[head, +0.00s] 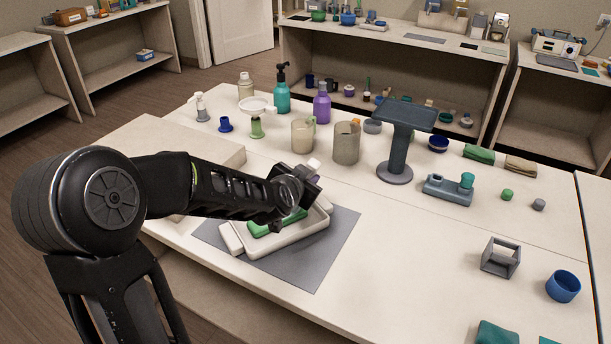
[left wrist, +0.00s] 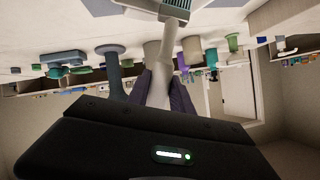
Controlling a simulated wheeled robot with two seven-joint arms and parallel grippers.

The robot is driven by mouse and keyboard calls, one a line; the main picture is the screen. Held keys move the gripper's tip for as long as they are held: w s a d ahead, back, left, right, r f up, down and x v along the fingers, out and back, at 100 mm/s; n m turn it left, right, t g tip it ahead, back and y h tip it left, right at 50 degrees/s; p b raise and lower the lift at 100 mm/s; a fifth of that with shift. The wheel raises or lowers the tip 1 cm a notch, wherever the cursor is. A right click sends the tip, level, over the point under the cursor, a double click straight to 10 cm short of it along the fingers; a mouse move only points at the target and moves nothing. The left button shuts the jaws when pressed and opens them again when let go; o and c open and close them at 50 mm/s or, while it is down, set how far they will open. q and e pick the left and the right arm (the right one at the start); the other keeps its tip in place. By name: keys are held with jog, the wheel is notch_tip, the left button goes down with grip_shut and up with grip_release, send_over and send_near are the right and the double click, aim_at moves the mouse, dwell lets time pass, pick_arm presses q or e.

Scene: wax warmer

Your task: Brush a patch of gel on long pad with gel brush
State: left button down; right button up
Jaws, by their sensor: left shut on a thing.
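A long green pad (head: 275,223) lies in a shallow white tray (head: 290,240) on a grey mat (head: 318,265). My left gripper (head: 296,192) is over the tray, hiding part of the pad. It is shut on a pale brush; the handle's end (head: 314,164) shows past the gripper in the head view. In the left wrist view, which is upside down, the pale handle (left wrist: 165,60) runs between the fingers toward the tray (left wrist: 150,10). The brush tip is not clear, so I cannot tell whether it touches the pad. No gel patch is discernible.
Behind the tray stand a beige cup (head: 302,136), a grey cup (head: 346,143) and a dark pedestal stand (head: 394,150). Bottles (head: 282,92) are farther back. The table between the mat and the grey frame (head: 500,257) is clear.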

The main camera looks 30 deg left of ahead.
pick_arm(q)
jog(key=shift+w, duration=0.1)
jog(key=shift+w+d+r+p, duration=0.1)
jog(key=shift+w+d+p, duration=0.25)
jog(key=shift+p, duration=0.1)
jog(key=shift+w, duration=0.2)
jog(key=shift+s, duration=0.1)
jog(key=shift+s+a+b, duration=0.25)
jog(key=shift+s+b, duration=0.1)
jog(key=shift+b, duration=0.05)
jog(key=shift+s+a, duration=0.1)
jog(key=shift+s, duration=0.1)
